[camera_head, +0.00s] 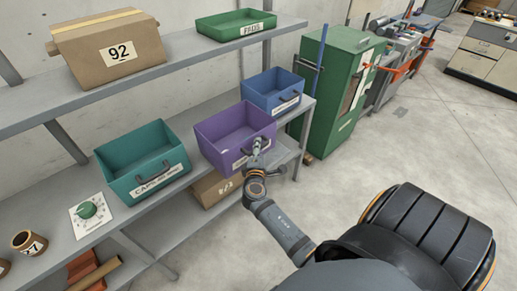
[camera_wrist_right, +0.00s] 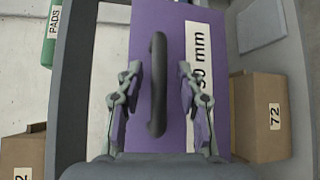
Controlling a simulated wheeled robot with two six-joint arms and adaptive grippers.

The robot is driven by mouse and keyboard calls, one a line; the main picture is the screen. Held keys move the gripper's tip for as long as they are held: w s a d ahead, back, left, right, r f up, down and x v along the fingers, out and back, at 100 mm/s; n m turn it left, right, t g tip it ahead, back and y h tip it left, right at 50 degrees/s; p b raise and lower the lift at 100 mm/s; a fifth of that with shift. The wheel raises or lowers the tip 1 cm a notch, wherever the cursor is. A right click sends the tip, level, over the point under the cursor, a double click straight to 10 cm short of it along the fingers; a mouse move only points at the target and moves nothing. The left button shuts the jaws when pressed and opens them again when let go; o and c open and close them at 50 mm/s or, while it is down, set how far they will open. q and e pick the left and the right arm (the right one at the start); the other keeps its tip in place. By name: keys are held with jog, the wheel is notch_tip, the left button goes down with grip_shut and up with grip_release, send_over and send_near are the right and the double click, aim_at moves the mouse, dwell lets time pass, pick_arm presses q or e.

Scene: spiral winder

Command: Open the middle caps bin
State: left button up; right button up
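The purple bin (camera_head: 222,125) is the middle one of three bins on the lower shelf, between a teal bin (camera_head: 142,160) and a blue bin (camera_head: 272,90). It has an open top, a dark front handle and a white label, partly hidden by my gripper. In the right wrist view its purple front (camera_wrist_right: 175,25) carries a label ending in "0 mm" (camera_wrist_right: 200,50). My right gripper (camera_head: 257,148) is at the front of this bin. Its fingers (camera_wrist_right: 160,85) are open on both sides of the dark handle (camera_wrist_right: 157,60), with gaps visible. My left gripper is out of view.
A box marked 92 (camera_head: 110,45) and a green tray (camera_head: 236,24) stand on the upper shelf. A box marked 72 (camera_wrist_right: 262,115) sits below the bins. A dial plate (camera_head: 91,214) lies left of the teal bin. A green cabinet (camera_head: 335,85) stands right; the floor in front is clear.

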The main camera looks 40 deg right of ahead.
jog(key=v, duration=0.7)
jog(key=shift+s+a, duration=0.15)
jog(key=shift+s, duration=0.05)
jog(key=shift+r, duration=0.1)
jog(key=s+a+f+m+g+y, duration=0.1)
jog(key=s+a+f+g+y, duration=0.15)
jog(key=f, duration=0.75)
jog(key=s+a+f+g+y, duration=0.1)
jog(key=s+f+y, duration=0.15)
jog(key=f, duration=0.75)
jog(key=s+a+f+m+g+y, duration=0.15)
jog(key=s+f, duration=0.25)
jog(key=f, duration=0.6)
jog(key=s+f+m+g+y, duration=0.1)
jog(key=s+f+m+g, duration=0.1)
jog(key=s+f, duration=0.3)
jog(key=s+f+m+g+y, duration=0.1)
jog(key=s+f, duration=0.5)
jog(key=s, duration=0.7)
jog(key=s+f+m+g+y, duration=0.1)
jog(key=s+f+m+g, duration=0.2)
jog(key=s, duration=0.7)
notch_tip(320, 180, down, 4)
jog(key=m, duration=0.2)
jog(key=shift+d+r+m, duration=0.25)
jog(key=shift+d+m, duration=0.05)
jog(key=shift+m, duration=0.05)
jog(key=shift+s+y, duration=0.1)
jog(key=shift+y, duration=0.15)
